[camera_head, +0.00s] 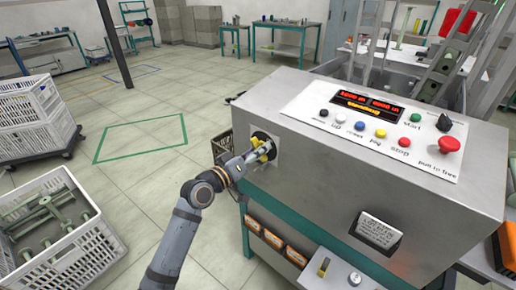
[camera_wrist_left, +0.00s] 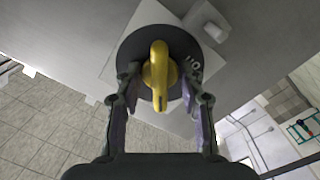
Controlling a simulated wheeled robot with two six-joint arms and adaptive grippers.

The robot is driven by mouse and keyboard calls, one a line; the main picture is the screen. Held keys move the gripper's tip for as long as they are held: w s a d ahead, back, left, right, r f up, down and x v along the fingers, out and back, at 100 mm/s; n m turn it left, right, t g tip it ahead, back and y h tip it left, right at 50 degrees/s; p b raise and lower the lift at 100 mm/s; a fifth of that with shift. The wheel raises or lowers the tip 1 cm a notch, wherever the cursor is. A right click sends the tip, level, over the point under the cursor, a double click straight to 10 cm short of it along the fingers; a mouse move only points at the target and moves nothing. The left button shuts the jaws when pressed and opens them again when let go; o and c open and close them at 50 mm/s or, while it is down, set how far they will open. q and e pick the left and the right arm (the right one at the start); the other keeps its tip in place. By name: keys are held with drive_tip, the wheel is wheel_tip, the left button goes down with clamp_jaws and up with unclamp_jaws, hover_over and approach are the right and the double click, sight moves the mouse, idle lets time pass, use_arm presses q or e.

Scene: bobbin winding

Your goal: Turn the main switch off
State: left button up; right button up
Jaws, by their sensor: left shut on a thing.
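White lettering that seems to read ON upside down shows right of the handle. My left gripper (camera_head: 257,153) is at the switch, shut on the handle, one finger on each side in the left wrist view (camera_wrist_left: 161,80). In the head view the gripper partly hides the switch. My right gripper is not in view.
The cabinet (camera_head: 330,165) carries a sloped panel (camera_head: 365,125) with a lit red display, several coloured buttons and a red mushroom button (camera_head: 449,145). White crates (camera_head: 80,245) stand at the left. The floor between them and the cabinet is mostly clear, apart from my arm above it.

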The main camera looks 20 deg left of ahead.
use_arm(q)
drive_tip(key=shift+r+n+p, duration=0.15)
drive_tip(key=shift+n+p, duration=0.25)
drive_tip(key=shift+p, duration=0.15)
drive_tip(key=shift+n+p, duration=0.95)
drive_tip(key=shift+n, duration=0.55)
drive_tip(key=shift+f, duration=0.2)
drive_tip(key=shift+p, duration=0.3)
